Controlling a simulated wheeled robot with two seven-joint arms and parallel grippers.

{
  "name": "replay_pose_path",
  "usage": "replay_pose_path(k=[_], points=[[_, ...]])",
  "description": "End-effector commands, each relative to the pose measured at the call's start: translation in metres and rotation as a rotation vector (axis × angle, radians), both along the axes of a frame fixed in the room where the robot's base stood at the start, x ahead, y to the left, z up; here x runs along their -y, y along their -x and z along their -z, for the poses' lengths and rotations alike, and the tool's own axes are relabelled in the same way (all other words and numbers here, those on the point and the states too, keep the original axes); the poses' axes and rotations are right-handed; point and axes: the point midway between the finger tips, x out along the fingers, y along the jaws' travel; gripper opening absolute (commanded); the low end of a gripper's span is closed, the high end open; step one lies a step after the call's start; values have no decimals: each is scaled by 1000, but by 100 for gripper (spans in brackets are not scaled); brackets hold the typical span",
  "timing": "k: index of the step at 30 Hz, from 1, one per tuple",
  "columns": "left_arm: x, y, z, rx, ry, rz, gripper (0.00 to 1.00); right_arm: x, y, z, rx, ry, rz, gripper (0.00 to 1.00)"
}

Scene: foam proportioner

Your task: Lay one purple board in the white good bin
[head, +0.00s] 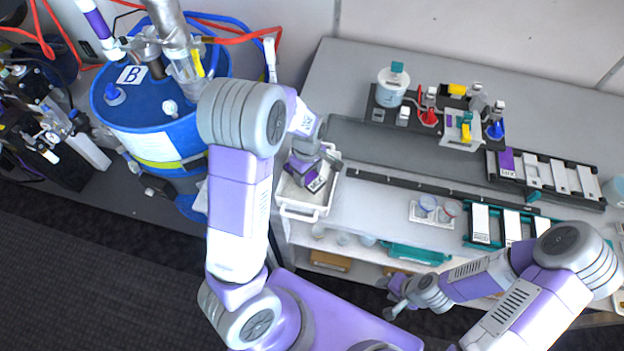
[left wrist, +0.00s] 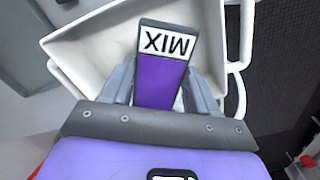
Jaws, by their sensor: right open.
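A purple board (left wrist: 160,80) with a white label reading MIX is between the two fingers of my left gripper (left wrist: 160,92), which looks shut on it. The board also shows in the head view (head: 317,183). The white bin (head: 302,212) stands at the left end of the bench; its rim (left wrist: 92,24) surrounds the board in the left wrist view. The board is over or inside the bin; whether it touches the floor cannot be told. Another purple board (head: 507,160) stands in a black rack at the right. My right gripper (head: 388,298) is open, low before the bench front.
A blue drum (head: 150,135) with hoses stands left of the bench. Black rack (head: 545,180) and teal rack (head: 505,228) hold white boards at right. A tray with small cups (head: 433,212) lies mid-bench. The dark strip (head: 410,148) along the bench is clear.

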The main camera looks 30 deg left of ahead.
Motion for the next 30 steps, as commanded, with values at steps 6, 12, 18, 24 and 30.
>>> replay_pose_path(k=[6,12,18,24,30], points=[[0,0,0,0,0,0,88,0,0,0,0,0,0,45],[0,0,0,0,0,0,88,0,0,0,0,0,0,45],[1,-1,-15,4,0,2,88,0,0,-2,0,0,0,45],[0,-1,-50,6,2,1,88,0,0,-6,0,0,0,45],[0,0,-72,1,0,1,88,0,0,-9,0,0,0,45]])
